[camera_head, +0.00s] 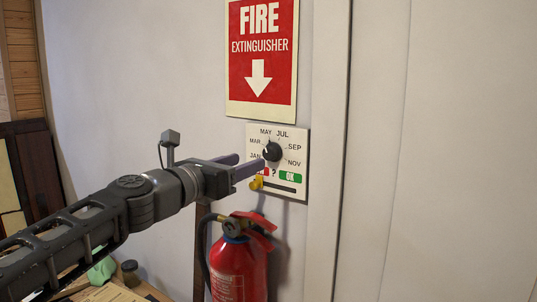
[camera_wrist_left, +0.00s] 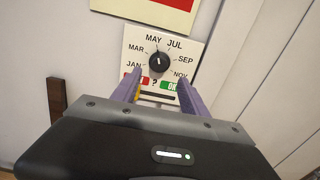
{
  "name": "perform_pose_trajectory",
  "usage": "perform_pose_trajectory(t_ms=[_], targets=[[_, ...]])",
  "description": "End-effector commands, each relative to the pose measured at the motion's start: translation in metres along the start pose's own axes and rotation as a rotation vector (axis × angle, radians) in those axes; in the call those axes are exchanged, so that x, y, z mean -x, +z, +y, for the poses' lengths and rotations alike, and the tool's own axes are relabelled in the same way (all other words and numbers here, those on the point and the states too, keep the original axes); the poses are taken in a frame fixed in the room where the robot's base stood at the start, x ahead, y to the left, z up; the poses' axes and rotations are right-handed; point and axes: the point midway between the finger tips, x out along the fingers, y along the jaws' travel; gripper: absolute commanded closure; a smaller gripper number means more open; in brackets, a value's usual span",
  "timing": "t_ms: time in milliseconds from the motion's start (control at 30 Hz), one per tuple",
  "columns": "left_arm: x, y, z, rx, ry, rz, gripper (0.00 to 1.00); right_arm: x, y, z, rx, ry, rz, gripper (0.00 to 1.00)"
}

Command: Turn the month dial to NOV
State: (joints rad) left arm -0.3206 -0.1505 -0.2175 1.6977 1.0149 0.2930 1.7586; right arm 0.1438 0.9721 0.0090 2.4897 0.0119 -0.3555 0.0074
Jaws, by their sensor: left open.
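The month dial (camera_head: 272,151) is a round black knob on a white panel (camera_head: 299,134) with month labels around it. It also shows in the left wrist view (camera_wrist_left: 159,62). Its pale pointer mark faces roughly up, near MAY; the exact setting is too small to tell. The NOV label (camera_wrist_left: 180,74) is at the lower right of the knob. My left gripper (camera_head: 251,159) is open and empty in front of the panel. In the left wrist view, its purple fingers (camera_wrist_left: 161,82) stand to either side, below the knob and apart from it. My right gripper is not in view.
A red fire extinguisher (camera_head: 238,270) stands below the panel. A red fire extinguisher sign (camera_head: 261,50) is above it. Wall to the right is bare.

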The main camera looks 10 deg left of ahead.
Motion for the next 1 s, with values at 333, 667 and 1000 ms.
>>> perform_pose_trajectory(t_ms=[333,667,1000], targets=[[-0.010,-0.001,0.000,-0.003,0.001,0.003,0.48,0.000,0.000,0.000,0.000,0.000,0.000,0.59],[-0.059,-0.001,0.000,-0.005,0.001,0.003,0.48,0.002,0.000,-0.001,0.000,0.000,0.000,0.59],[-0.079,-0.001,0.001,-0.005,0.002,0.002,0.48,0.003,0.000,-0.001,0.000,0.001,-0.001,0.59]])
